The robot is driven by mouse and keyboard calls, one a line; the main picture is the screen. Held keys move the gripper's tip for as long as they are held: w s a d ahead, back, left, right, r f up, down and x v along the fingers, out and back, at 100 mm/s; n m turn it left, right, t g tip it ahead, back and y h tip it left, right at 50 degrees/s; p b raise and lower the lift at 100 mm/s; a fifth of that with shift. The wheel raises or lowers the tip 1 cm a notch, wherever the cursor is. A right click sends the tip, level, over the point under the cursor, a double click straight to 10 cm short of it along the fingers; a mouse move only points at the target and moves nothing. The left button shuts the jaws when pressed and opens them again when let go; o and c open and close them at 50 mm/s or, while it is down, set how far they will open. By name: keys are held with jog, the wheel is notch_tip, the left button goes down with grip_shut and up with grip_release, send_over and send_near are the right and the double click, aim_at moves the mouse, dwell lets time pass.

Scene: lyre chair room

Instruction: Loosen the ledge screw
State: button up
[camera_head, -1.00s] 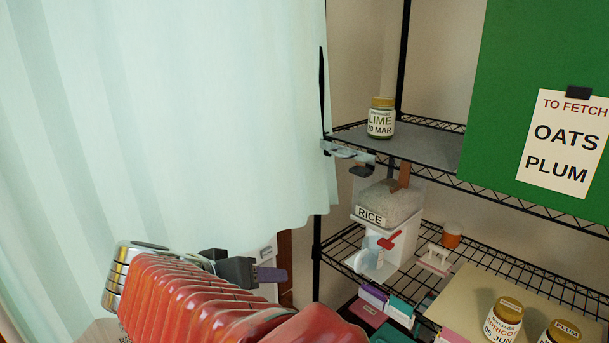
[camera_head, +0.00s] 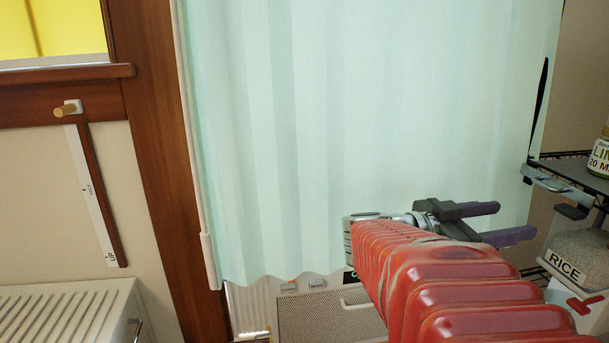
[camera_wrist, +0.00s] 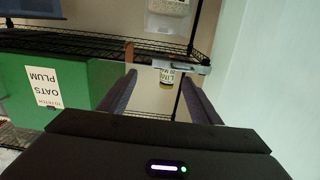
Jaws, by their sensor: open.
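A brass-coloured knob (camera_head: 67,110) sticks out of a small white block on the wooden rail below the window, at the left of the head view. It looks like the ledge screw; its thread is not visible. A dark wooden strip (camera_head: 102,195) with a white marked scale (camera_head: 86,175) hangs below it. My gripper (camera_head: 515,222) is far to the right of the knob in the picture, in front of the curtain's lower right part. Its two purple fingers are apart with nothing between them. In the wrist view my gripper (camera_wrist: 158,74) is also open, and the knob is not in view.
A pale green curtain (camera_head: 370,120) hangs between the knob and the shelves. A white slatted unit (camera_head: 60,310) stands below the strip. At right are a metal bracket (camera_head: 560,184) and a rice container (camera_head: 580,255).

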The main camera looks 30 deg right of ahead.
aim_at(564, 210)
jog(key=shift+x, duration=6.9)
jog(key=shift+c, duration=0.4)
jog(key=c, duration=1)
jog(key=shift+o, duration=0.2)
